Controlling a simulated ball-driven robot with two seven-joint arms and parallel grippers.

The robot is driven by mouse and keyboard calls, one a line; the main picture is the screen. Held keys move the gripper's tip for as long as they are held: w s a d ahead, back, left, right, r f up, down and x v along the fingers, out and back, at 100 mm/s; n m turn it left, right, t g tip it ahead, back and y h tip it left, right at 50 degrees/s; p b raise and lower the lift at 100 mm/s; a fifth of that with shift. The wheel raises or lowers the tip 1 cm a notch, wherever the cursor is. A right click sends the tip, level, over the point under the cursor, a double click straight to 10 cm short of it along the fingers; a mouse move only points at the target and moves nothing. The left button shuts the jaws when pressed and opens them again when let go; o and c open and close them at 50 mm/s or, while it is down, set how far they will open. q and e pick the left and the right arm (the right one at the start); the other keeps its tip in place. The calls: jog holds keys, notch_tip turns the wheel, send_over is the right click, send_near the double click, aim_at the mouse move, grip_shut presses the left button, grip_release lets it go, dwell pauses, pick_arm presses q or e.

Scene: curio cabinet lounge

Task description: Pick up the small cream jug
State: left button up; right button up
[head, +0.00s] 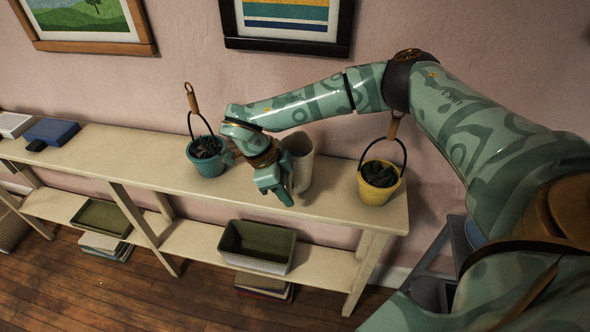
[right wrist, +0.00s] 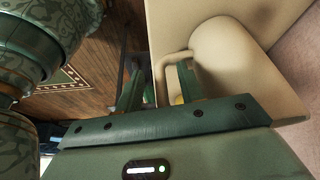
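The small cream jug (head: 303,158) stands upright on the top of the long cream shelf, between a teal bucket and a yellow bucket. My right gripper (head: 282,190) is at its near left side and hides part of it and its handle. In the right wrist view the jug (right wrist: 240,62) appears sideways, with its looped handle (right wrist: 161,78) towards my fingers. My right gripper (right wrist: 160,76) is open there. One finger shows inside the handle loop and the other is outside, with a gap to the handle. My left gripper is out of view.
A teal bucket (head: 206,157) with a raised handle stands close left of my right gripper. A yellow bucket (head: 378,183) stands right of the jug near the shelf's (head: 130,160) end. A blue box (head: 53,131) lies far left. A green bin (head: 257,246) sits on the lower shelf.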

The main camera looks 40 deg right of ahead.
grip_shut()
jog(key=shift+r, duration=0.1)
